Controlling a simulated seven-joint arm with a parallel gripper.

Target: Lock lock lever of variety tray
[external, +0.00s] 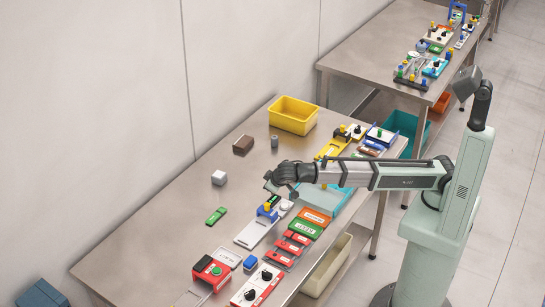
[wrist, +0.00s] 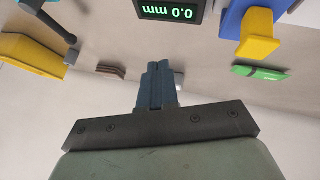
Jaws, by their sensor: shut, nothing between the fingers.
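My gripper (external: 270,184) hangs above the near part of the long steel table; in the wrist view its fingers (wrist: 160,80) are together and empty. I cannot tell for sure which object is the variety tray. A translucent teal tray (external: 338,199) lies below my forearm, partly hidden by it. A blue fixture (external: 265,212) with a yellow block stands on a pale plate (external: 250,236), just below the gripper; it also shows in the wrist view as a blue part (wrist: 235,18) with a yellow block (wrist: 259,30). No lock lever is clearly identifiable.
A display reading 0.0 mm (wrist: 168,10) is near the fingers. Red and green panels (external: 305,228) line the near edge. A yellow bin (external: 293,114), brown block (external: 243,144), white cube (external: 219,177) and green piece (external: 215,216) lie farther back.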

